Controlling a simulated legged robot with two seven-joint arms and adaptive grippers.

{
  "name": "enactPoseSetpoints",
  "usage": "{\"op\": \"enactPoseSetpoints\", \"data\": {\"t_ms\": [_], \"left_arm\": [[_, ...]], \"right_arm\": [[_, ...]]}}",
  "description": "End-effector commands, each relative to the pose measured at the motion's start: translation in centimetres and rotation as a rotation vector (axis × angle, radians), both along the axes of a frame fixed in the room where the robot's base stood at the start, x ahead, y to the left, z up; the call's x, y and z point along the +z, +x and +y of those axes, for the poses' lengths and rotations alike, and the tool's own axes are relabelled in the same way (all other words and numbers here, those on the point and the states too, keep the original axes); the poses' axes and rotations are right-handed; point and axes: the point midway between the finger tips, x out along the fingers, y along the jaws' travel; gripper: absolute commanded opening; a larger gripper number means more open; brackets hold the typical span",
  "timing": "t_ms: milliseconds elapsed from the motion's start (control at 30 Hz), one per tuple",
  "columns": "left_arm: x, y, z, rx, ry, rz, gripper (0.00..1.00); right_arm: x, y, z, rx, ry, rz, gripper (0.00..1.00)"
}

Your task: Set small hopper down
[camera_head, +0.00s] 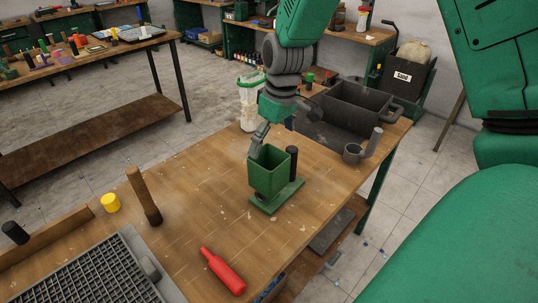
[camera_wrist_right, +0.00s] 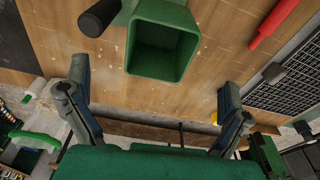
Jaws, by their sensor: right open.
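The small hopper (camera_head: 268,178) is a green, square, open-topped box on a flat green base. It stands upright on the wooden table (camera_head: 205,185), with a black handle (camera_head: 292,160) at its right side. In the right wrist view the hopper (camera_wrist_right: 162,48) opens toward the camera and looks empty. My right gripper (camera_head: 260,138) is at the hopper's far upper edge. In the wrist view its two fingers are spread wide, with the hopper ahead of the gap between them and nothing held. Whether a finger touches the rim is unclear. My left gripper is not in view.
A red bottle-shaped tool (camera_head: 222,271), a wooden-handled tool (camera_head: 144,195) and a yellow cylinder (camera_head: 110,203) are on the table. A dark mesh tray (camera_head: 85,275) lies front left. A dark bin (camera_head: 358,108), a grey cup (camera_head: 353,153) and a white-green container (camera_head: 250,100) are behind.

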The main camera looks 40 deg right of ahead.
Motion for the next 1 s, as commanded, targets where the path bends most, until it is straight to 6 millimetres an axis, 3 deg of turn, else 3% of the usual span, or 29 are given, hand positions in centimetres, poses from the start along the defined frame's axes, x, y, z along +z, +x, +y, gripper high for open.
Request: {"op": "enactPoseSetpoints", "data": {"t_ms": [100, 233, 1000], "left_arm": [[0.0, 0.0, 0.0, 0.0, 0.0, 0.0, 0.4], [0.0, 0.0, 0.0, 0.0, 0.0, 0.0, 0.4], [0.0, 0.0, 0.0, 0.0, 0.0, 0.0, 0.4]], "right_arm": [[1.8, -0.1, 0.0, 0.0, -0.002, -0.002, 1.0], [2.5, -0.3, 0.0, 0.0, -0.002, 0.001, 1.0], [2.7, -0.4, 0.0, 0.0, 0.0, 0.001, 1.0]]}}
